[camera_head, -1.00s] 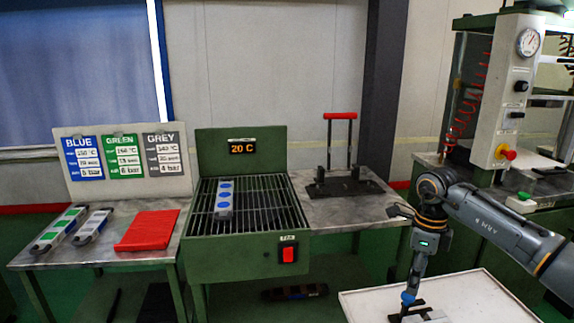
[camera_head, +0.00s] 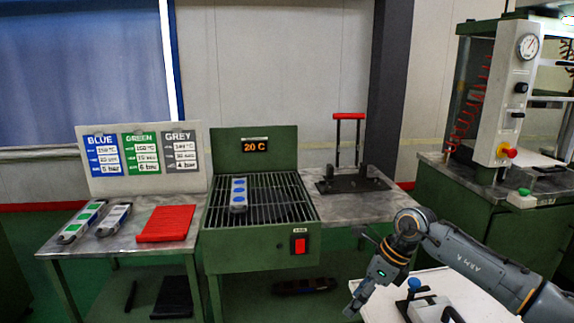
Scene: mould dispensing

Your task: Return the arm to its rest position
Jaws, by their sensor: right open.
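My right arm comes in from the lower right. Its gripper (camera_head: 356,300) points down and to the left, beside the left edge of the white-topped table (camera_head: 487,296). The gripper is open and I see nothing in it. A device with a blue knob (camera_head: 414,284) and a grey-white body stands on the white table, to the right of the gripper and apart from it. My left gripper is not in view.
A green heater (camera_head: 262,248) with a grill bears a mould with blue spots (camera_head: 238,194). Left of it lie a green-spotted mould (camera_head: 83,221), a grey mould (camera_head: 114,219) and a red mat (camera_head: 166,223). A red-handled press (camera_head: 349,116) stands behind; a green machine (camera_head: 470,214) stands right.

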